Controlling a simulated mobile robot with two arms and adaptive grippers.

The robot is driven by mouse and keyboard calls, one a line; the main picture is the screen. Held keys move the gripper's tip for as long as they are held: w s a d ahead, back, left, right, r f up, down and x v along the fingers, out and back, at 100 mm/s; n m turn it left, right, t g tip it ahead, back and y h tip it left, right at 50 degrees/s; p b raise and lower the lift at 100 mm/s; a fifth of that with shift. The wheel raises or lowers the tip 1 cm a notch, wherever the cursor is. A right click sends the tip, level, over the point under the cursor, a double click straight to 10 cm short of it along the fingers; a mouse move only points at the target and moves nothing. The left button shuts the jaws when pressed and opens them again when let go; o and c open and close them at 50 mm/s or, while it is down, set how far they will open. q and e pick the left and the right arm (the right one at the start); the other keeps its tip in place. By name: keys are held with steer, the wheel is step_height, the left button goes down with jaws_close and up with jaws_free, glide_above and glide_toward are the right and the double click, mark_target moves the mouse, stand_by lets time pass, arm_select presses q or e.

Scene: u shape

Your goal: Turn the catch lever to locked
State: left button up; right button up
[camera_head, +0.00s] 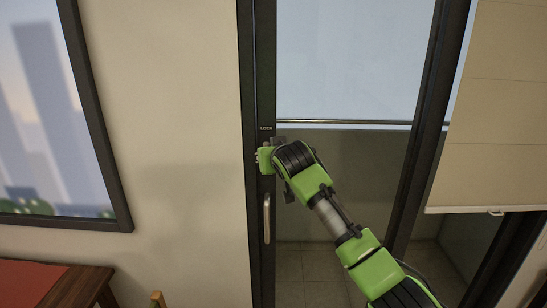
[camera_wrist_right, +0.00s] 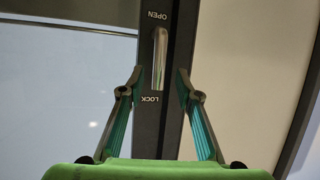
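The silver catch lever (camera_wrist_right: 159,58) sits on the dark door frame in the right wrist view, lying along the frame between the upside-down words OPEN above it and LOCK below it. My right gripper (camera_wrist_right: 159,75) is open, with one finger on each side of the lever's lower part and a visible gap on both sides. In the head view my right gripper (camera_head: 265,160) is at the door frame just below the LOCK label (camera_head: 266,128) and hides the lever. My left gripper is not in view.
A vertical door handle (camera_head: 267,218) is on the same frame below my right gripper. The glass door (camera_head: 350,60) is to the right, with a blind (camera_head: 500,110) beyond. A bare wall (camera_head: 175,130) and a window are left. A table (camera_head: 75,285) is lower left.

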steer(key=shift+v, duration=2.95)
